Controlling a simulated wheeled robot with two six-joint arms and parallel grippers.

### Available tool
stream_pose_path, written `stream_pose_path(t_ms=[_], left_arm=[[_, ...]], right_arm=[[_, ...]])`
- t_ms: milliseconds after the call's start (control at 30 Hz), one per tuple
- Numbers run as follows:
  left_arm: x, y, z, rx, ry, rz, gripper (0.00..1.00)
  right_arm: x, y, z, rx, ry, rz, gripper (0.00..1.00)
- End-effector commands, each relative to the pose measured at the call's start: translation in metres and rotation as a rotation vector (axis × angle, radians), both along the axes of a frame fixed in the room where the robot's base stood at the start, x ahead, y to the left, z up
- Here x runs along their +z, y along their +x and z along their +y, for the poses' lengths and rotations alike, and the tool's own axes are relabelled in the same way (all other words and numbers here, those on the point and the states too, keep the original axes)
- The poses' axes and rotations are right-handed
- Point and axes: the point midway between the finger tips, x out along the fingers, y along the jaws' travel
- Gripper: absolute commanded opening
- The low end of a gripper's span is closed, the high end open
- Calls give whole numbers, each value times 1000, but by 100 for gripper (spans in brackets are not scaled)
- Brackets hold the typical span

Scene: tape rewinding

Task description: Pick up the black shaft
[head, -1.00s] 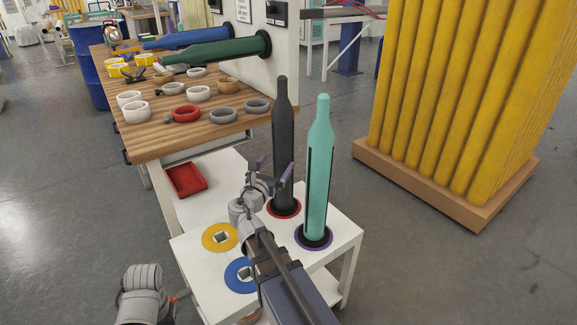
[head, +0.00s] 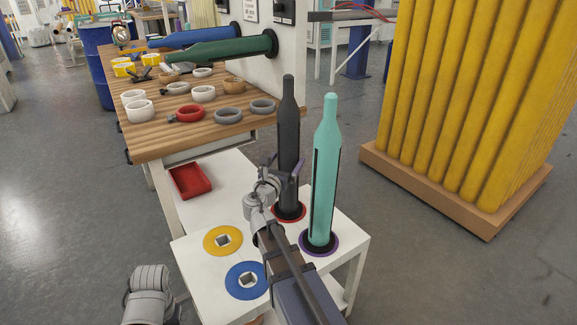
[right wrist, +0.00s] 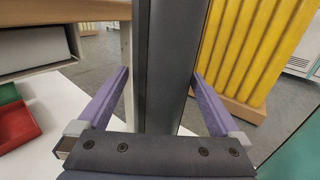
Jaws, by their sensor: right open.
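The black shaft (head: 289,120) stands upright on the red ring (head: 290,212) on the white stand. My right gripper (head: 284,165) is at the lower half of this shaft, with its purple fingers open. In the right wrist view, the dark shaft (right wrist: 160,60) rises between the two fingers (right wrist: 161,75), with a gap showing on each side. My left arm shows only as a grey link at the bottom left of the head view; its gripper is out of view.
A teal shaft (head: 325,175) stands on a purple ring (head: 319,243) close to the right. Empty yellow (head: 222,240) and blue (head: 246,280) rings lie on the white stand (head: 200,270). A red tray (head: 190,181) and wooden bench (head: 180,145) are behind left.

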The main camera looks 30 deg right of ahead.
Motion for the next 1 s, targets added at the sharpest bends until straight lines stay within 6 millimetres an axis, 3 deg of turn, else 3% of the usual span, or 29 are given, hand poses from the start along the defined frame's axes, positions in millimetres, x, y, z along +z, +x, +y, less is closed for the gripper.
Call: stream_pose_path(t_ms=[300, 533, 1000], left_arm=[[-1, 0, 0, 0, 0, 0, 50], [-1, 0, 0, 0, 0, 0, 50], [-1, 0, 0, 0, 0, 0, 50]], right_arm=[[-1, 28, -34, -2, 0, 0, 100], [-1, 28, -35, 0, 0, 0, 100], [-1, 27, -34, -1, 0, 0, 47]])
